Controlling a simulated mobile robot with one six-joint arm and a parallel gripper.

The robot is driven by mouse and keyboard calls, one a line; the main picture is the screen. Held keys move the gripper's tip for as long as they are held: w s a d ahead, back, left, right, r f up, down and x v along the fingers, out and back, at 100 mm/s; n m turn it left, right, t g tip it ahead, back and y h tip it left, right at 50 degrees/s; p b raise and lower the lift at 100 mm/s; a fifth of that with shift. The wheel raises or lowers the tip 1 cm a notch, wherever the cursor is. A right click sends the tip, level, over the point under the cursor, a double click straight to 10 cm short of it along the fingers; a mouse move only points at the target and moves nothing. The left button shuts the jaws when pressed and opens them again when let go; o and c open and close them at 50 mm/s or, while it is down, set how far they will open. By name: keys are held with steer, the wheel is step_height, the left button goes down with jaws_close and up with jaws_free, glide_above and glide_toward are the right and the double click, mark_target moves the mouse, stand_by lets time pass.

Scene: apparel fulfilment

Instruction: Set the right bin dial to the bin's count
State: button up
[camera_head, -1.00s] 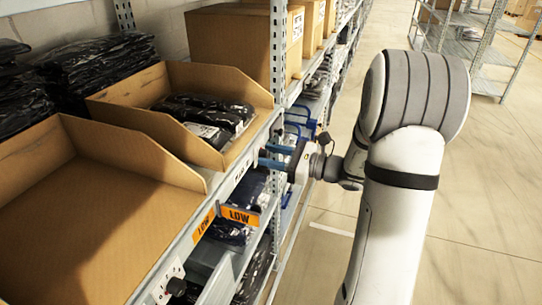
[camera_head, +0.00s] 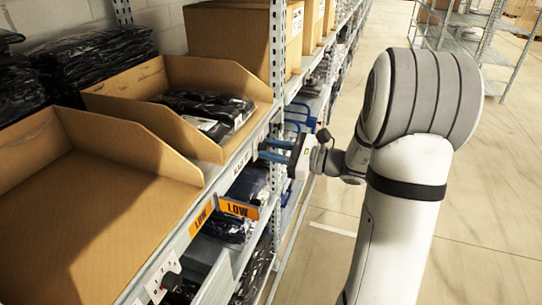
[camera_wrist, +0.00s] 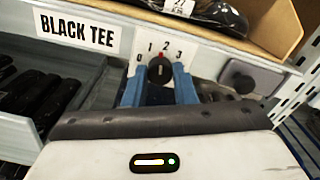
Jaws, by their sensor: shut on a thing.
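The right bin (camera_head: 205,75) is a cardboard tray on the shelf, holding black bagged garments (camera_head: 205,110); they overlap, so I cannot tell their count. Its dial (camera_wrist: 159,69) is a black knob on a white plate marked 0 to 3, right of the "BLACK TEE" label (camera_wrist: 76,31) in the wrist view. A red mark at the knob's top points up, around the space between 1 and 2. My gripper (camera_wrist: 159,88) has its blue fingers shut on the knob's two sides. In the head view my gripper (camera_head: 273,150) is at the shelf's front edge, and the knob is hidden.
The left bin (camera_head: 90,215) looks empty where it shows. Its dial (camera_head: 165,284) is near the bottom edge. An orange LOW flag (camera_head: 239,209) sticks out from the shelf edge. A grey box (camera_wrist: 251,78) sits right of the dial plate. The aisle floor (camera_head: 325,245) is clear.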

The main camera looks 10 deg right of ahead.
steer(key=n+b, duration=0.4)
steer(key=b, duration=0.1)
steer(key=shift+f, duration=0.2)
steer(key=shift+r+n+b, duration=0.1)
steer(key=shift+n+b, duration=0.6)
steer(key=shift+r, duration=0.1)
steer(key=o, duration=1)
steer(key=shift+d, duration=0.1)
steer(key=v, duration=0.7)
steer(key=shift+s+d+p, duration=0.15)
steer(key=shift+d+p, duration=0.15)
steer(key=shift+p, duration=0.05)
